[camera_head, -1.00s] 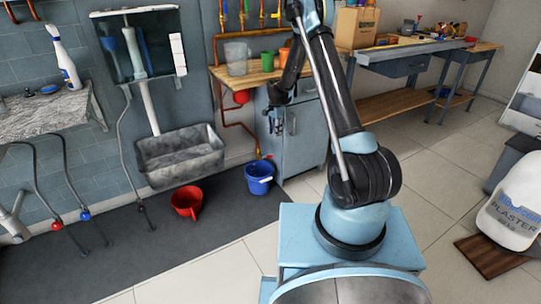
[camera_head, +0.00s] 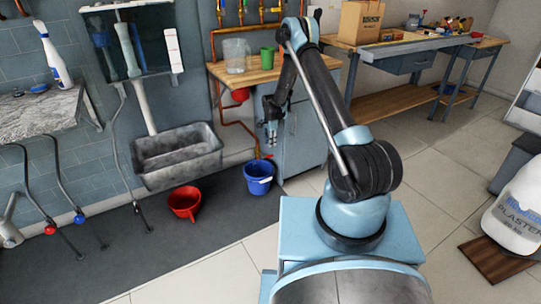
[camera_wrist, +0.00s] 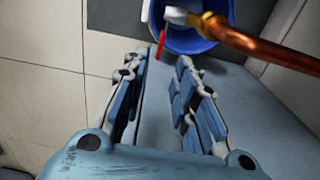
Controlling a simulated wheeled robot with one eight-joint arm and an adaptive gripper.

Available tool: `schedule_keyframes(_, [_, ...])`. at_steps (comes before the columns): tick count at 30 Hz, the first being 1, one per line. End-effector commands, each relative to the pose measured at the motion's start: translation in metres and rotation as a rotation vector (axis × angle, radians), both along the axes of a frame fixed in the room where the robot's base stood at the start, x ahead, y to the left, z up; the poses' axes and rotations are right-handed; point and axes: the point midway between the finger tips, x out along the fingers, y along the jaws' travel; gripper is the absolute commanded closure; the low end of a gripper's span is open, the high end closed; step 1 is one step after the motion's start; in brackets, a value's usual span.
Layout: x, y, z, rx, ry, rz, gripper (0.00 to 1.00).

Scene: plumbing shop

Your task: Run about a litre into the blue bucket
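The blue bucket (camera_head: 258,180) stands upright on the dark mat, below the end of a copper pipe (camera_head: 243,133). In the wrist view the bucket (camera_wrist: 222,40) is at the top, with the pipe (camera_wrist: 270,48) and its pale spout end (camera_wrist: 180,16) over it. A thin red lever (camera_wrist: 160,45) shows beside the bucket rim. My gripper (camera_head: 271,134) is above the bucket in the head view. In the wrist view my gripper (camera_wrist: 157,72) is open, fingers apart with nothing between them. The water level in the bucket cannot be made out.
A red bucket (camera_head: 185,201) and a stone sink (camera_head: 180,156) are to the left. A wooden counter (camera_head: 222,75) behind my arm holds a clear jug (camera_head: 237,56) and a green cup (camera_head: 267,59). A grey cabinet (camera_head: 304,140) stands close behind the gripper. Tiled floor in front is clear.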

Motion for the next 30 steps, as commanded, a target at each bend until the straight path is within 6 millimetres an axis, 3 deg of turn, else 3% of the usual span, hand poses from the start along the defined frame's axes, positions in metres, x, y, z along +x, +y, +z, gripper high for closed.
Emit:
schedule_keyframes(15, [0.000, 0.001, -0.073, 0.000, 0.000, 0.001, 0.74])
schedule_keyframes(21, [-0.001, 0.001, -0.085, 0.000, 0.000, 0.002, 0.74])
schedule_keyframes(30, [-0.001, 0.001, -0.087, 0.000, 0.000, 0.002, 0.74])
